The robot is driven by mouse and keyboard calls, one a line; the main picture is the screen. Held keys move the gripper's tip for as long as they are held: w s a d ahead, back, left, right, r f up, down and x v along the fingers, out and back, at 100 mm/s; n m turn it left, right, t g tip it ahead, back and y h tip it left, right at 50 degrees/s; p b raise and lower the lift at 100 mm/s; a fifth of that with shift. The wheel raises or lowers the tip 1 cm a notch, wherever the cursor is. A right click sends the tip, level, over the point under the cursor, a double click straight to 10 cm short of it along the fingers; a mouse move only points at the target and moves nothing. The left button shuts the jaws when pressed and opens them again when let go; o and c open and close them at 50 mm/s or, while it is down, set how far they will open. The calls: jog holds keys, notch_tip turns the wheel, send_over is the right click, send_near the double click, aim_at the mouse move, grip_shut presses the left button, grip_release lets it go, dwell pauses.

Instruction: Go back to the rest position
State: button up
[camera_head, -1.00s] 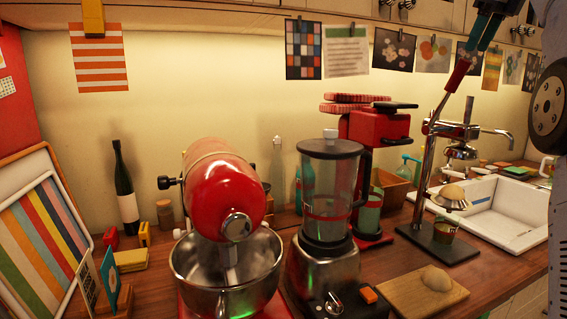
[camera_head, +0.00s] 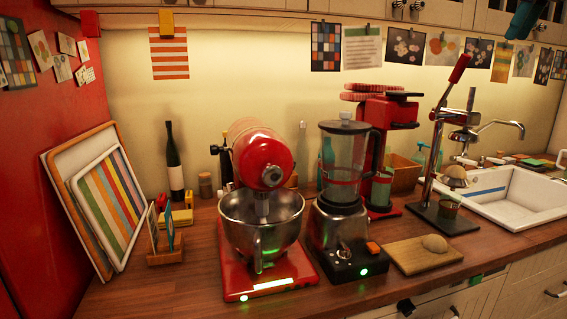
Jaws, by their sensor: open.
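My gripper (camera_head: 525,18) shows only in part as teal fingers at the top right edge, above the counter and in front of the cabinets. It is open, and I see nothing held between its fingers. Most of it and the rest of my arm are out of view. Nearest below it is the hand juicer's red lever handle (camera_head: 460,68), raised and tilted up to the right; the gripper is apart from it. The juicer (camera_head: 447,205) stands on its dark base with a cup (camera_head: 449,206) under its dome.
A red stand mixer (camera_head: 262,165) with a steel bowl and a blender (camera_head: 345,180) stand mid-counter. A cutting board (camera_head: 412,262) holds half a fruit. A white sink (camera_head: 515,210) is at right. Framed trays (camera_head: 75,150) lean on the left wall. Free counter is scarce.

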jog(key=w+d+f+n, duration=0.2)
jog(key=w+f+n, duration=0.1)
jog(key=f+n, duration=0.4)
jog(key=s+a+f+n+g, duration=0.2)
jog(key=s+a+f+n, duration=0.2)
jog(key=a+f+n, duration=0.35)
jog(key=s+a+f+n, duration=0.5)
jog(key=s+f, duration=0.4)
jog(key=s, duration=0.2)
jog(key=s+a+f+n, duration=0.5)
jog(key=s+a+f, duration=0.2)
jog(key=s+f, duration=0.2)
jog(key=s+a+f+n+h, duration=0.1)
jog(key=s+a+f+n, duration=0.4)
jog(key=s+f, duration=0.4)
jog(key=s+a, duration=0.1)
jog(key=s, duration=0.3)
jog(key=shift+s+a+g, duration=0.2)
jog(key=shift+s+g, duration=0.2)
